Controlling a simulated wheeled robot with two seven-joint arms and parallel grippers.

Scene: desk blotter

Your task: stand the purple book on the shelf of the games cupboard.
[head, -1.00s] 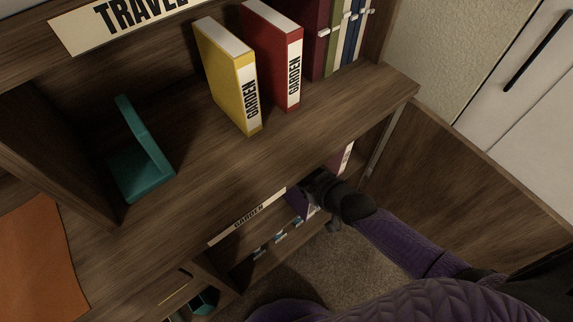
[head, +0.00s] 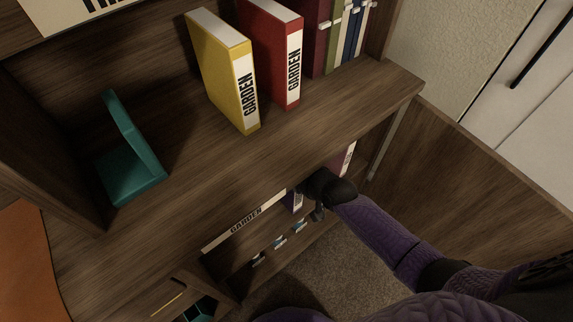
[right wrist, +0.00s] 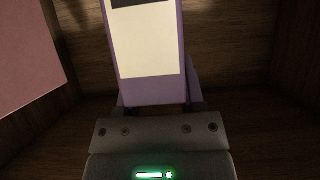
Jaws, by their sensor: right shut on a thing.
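The purple book (right wrist: 150,90) fills the middle of the right wrist view, upright, with a large pale label on its spine. My right gripper (right wrist: 158,103) is shut on its lower part, a finger on each side. In the head view, a small part of the purple book (head: 291,202) shows beside my right gripper (head: 308,192), at the opening of the lower compartment. The shelf above hides most of the book there. Wooden shelf boards (right wrist: 245,120) show behind the book. Whether its base touches the shelf cannot be told. My left gripper is not in view.
A pink book (right wrist: 25,60) stands left of the purple book in the right wrist view. A yellow book (head: 228,75), a red book (head: 275,50) and a teal bookend (head: 130,155) are on the upper shelf. An open wooden door (head: 470,180) flanks the opening.

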